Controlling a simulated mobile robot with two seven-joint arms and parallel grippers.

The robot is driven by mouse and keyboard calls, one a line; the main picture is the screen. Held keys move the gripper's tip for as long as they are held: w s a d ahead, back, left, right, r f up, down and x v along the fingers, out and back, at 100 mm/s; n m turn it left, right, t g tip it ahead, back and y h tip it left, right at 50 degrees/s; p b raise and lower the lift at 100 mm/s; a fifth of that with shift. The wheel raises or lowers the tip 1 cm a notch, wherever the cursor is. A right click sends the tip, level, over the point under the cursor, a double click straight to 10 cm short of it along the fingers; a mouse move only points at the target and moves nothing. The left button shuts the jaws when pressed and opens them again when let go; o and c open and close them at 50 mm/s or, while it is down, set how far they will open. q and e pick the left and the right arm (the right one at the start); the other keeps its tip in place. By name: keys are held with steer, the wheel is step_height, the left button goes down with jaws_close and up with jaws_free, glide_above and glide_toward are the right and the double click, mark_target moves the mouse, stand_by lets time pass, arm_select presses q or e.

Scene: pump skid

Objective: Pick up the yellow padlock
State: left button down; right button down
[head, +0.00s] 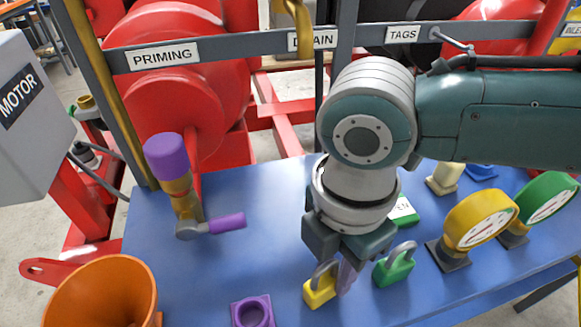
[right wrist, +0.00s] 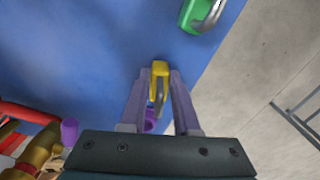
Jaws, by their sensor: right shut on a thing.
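The yellow padlock (head: 319,291) has a grey shackle and is at the front of the blue table (head: 255,262). My right gripper (head: 338,277) points down from above and is shut on it. In the right wrist view, the yellow padlock (right wrist: 160,69) shows between the two purple-grey fingers of the gripper (right wrist: 158,88), with its shackle toward the palm. I cannot tell whether the padlock touches the table. My left gripper is not in view.
A green padlock (head: 394,269) stands close to the right. A purple ring (head: 253,311) and an orange funnel (head: 105,292) are at the front left. A purple-handled valve (head: 185,200) stands behind them. Yellow (head: 480,222) and green (head: 546,200) gauges stand at the right.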

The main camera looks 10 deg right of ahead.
mark_target(337, 260)
stand_by(0.4)
step_height(337, 260, up, 20)
steer(key=p, duration=0.3)
stand_by(0.9)
